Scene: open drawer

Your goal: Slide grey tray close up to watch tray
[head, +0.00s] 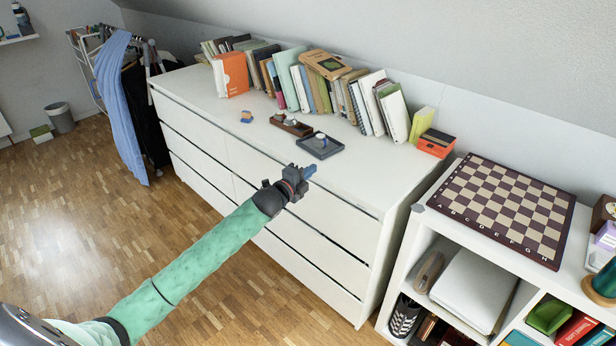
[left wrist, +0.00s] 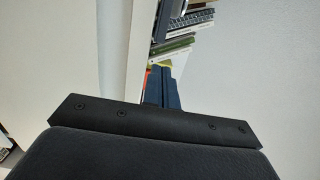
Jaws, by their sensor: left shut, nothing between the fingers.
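The grey tray (head: 328,151) lies on top of the white dresser, near its front edge, with small items in it. The brown watch tray (head: 283,122) lies just behind and to the left of it, with a narrow gap between them. My left gripper (head: 309,171) is shut and empty, by the dresser's front edge, in front of the grey tray and apart from it. My right gripper is not in view.
The white dresser (head: 370,185) has a row of books (head: 290,80) along its back. A small blue and orange item (head: 246,117) lies left of the trays. An orange and black box (head: 436,142) stands at the right end. The dresser top right of the grey tray is clear.

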